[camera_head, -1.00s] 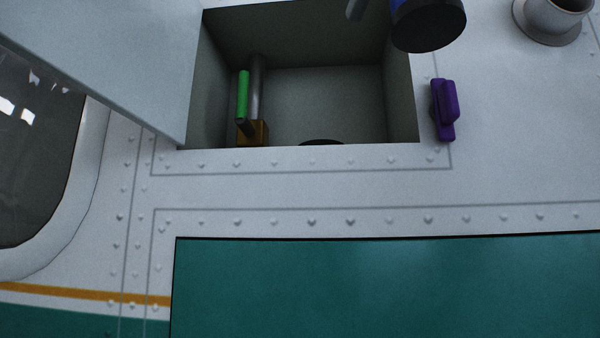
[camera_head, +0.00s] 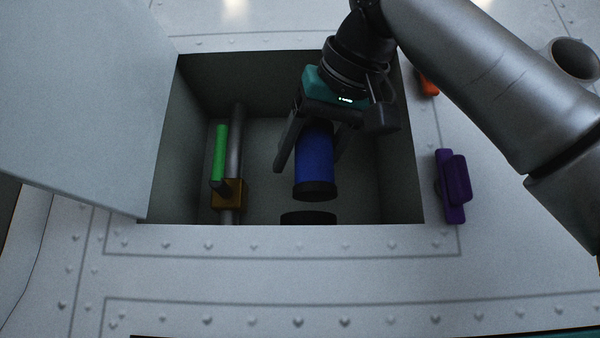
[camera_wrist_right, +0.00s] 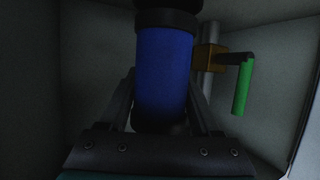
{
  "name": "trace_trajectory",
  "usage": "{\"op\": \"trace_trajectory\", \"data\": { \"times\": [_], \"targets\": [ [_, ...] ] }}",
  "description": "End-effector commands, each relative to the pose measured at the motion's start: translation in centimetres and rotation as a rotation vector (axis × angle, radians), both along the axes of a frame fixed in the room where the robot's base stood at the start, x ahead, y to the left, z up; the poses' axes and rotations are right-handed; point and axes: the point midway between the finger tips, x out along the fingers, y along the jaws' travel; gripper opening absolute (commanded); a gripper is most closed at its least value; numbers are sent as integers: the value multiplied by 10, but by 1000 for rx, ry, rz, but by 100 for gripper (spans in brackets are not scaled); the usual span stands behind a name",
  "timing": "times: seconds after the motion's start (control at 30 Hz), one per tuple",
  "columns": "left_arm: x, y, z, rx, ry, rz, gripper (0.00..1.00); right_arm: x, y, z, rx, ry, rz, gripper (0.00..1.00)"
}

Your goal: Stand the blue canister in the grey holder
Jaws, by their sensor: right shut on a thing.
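The blue canister (camera_head: 314,155) has black ends and is held upright or nearly so inside the open recess. My right gripper (camera_head: 308,165) is shut on it, with a finger on either side. The canister also fills the middle of the right wrist view (camera_wrist_right: 165,70), between the two fingers (camera_wrist_right: 163,100). A dark round thing (camera_head: 308,218) on the recess floor, just below the canister's lower end, may be the holder; its grey colour does not show. A gap shows between them in the head view. My left gripper is not in view.
A brown block with a green handle (camera_head: 219,155) on a grey pipe (camera_head: 236,140) stands left in the recess. The open white door (camera_head: 80,100) is at the left. A purple latch (camera_head: 453,186) and an orange thing (camera_head: 429,85) lie right of the opening.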

Motion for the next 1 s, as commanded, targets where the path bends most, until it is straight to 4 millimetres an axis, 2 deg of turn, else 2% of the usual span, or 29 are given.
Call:
{"op": "trace_trajectory", "data": {
  "times": [0.23,0.4,0.53,1.0],
  "targets": [
    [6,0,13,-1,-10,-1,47,23,10,1,-1,2,0,1],
    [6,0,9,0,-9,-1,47,20,8,-21,-1,-2,1,1],
    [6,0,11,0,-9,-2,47,20,7,-30,0,0,-1,1],
    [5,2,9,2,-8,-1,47,19,8,-38,2,0,1,0]
  ]
}}
